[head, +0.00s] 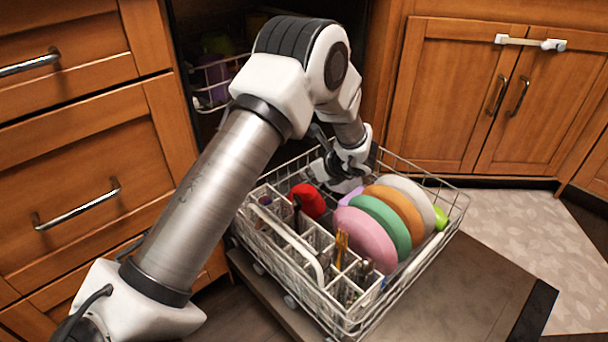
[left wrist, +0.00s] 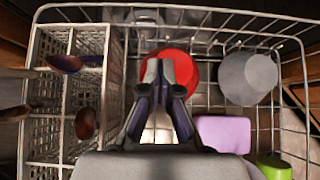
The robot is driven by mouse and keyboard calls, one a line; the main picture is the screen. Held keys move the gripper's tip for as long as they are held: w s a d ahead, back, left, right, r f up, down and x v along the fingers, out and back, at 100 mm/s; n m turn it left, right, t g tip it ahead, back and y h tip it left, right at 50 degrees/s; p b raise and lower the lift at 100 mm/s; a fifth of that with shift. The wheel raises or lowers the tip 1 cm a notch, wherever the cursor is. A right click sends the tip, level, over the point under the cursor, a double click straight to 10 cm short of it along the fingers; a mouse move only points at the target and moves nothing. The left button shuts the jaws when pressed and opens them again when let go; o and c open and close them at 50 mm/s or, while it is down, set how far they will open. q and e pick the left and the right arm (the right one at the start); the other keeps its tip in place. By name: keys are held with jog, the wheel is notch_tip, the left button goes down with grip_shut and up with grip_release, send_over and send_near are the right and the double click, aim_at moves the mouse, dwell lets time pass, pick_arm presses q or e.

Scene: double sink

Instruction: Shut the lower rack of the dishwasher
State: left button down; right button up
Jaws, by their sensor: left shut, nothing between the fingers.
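The lower rack (head: 342,322) is a white wire basket pulled out over the dishwasher's lowered door (head: 455,285). In the left wrist view the rack's wire rim (left wrist: 215,12) runs across the top. My left arm reaches over the rack from the left. My left gripper (head: 345,180) points down at the rack's far part, behind the plates. In the left wrist view the gripper (left wrist: 165,75) is shut and empty, in front of a red bowl (left wrist: 184,65). Whether it touches the rack is unclear. My right gripper is in neither view.
Pink (head: 362,236), green, orange and white plates stand in the rack. A cutlery basket (head: 262,205) fills its left side. The upper rack (head: 212,85) shows inside the dark opening. Wooden cabinets flank the dishwasher. Pale floor (head: 530,240) lies free at right.

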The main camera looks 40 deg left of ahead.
aim_at(285, 170)
pick_arm(q)
jog(key=b+x, duration=0.2)
jog(key=x, duration=0.2)
jog(key=b+x, duration=0.2)
jog(key=x, duration=0.2)
jog(key=shift+d+f, duration=0.1)
jog(key=shift+f, duration=0.3)
jog(key=a+b, duration=0.2)
jog(key=shift+w+a+r, duration=0.15)
jog(key=shift+a, duration=0.25)
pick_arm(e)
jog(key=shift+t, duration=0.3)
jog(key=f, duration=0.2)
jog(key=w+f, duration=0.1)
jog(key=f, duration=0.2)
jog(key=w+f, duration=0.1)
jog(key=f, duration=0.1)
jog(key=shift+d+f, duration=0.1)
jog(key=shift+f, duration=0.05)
pick_arm(q)
jog(key=shift+a+r, duration=0.1)
jog(key=shift+a, duration=0.25)
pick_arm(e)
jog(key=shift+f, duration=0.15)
pick_arm(q)
jog(key=shift+w+a+r, duration=0.1)
jog(key=shift+a+r, duration=0.05)
jog(key=shift+a, duration=0.05)
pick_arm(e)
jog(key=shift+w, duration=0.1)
